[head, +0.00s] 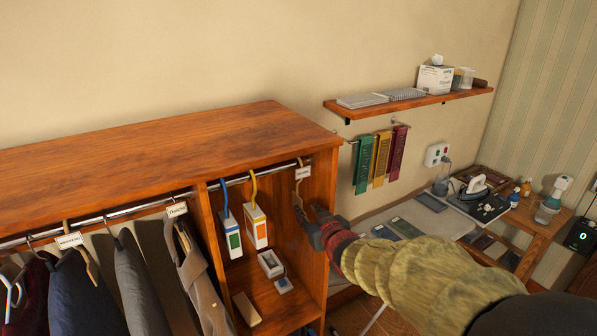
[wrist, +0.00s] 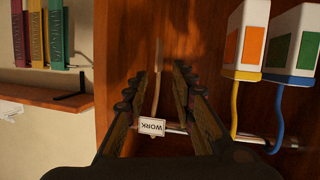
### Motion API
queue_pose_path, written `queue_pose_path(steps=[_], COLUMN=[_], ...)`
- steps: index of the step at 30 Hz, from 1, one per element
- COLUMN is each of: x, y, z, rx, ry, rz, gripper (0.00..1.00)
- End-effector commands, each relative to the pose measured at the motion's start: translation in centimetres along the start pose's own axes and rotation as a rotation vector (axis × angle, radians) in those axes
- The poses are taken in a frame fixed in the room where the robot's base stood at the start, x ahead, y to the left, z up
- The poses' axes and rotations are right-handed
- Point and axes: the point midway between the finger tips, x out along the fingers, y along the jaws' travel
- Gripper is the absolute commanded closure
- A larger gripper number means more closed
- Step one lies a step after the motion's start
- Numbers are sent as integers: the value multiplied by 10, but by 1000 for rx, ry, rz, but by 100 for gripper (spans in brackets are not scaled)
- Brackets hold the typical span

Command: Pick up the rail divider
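The rail divider is most likely the white tag reading "WORK" (head: 303,172) at the right end of the closet rail, inside the right compartment. In the wrist view the "WORK" tag (wrist: 151,126) appears upside down by the rail, with a thin tan strip (wrist: 157,75) extending from near it. I cannot tell whether the strip is part of the tag or a hanger. My gripper (wrist: 159,72) is open, with one finger on each side of the tag and strip, and nothing is gripped. In the head view my gripper (head: 313,222) is just below the tag, partly hidden by my arm.
Two hanging boxes, green-labelled (head: 229,232) and orange-labelled (head: 256,226), are left of the tag on blue and yellow hooks. The compartment's wooden right wall (head: 322,215) is close beside my gripper. Clothes (head: 135,280) hang further left. A wall shelf (head: 420,103) is at right.

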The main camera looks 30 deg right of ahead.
Motion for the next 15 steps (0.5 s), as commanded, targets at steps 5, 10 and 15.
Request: queue_pose_path(steps=[5,10,15], x=[23,24,26], y=[17,20,20], z=[-17,-20,-21], rx=[36,69,83], ry=[167,266,304], rz=[-90,-158,-186], gripper=[74,74,74])
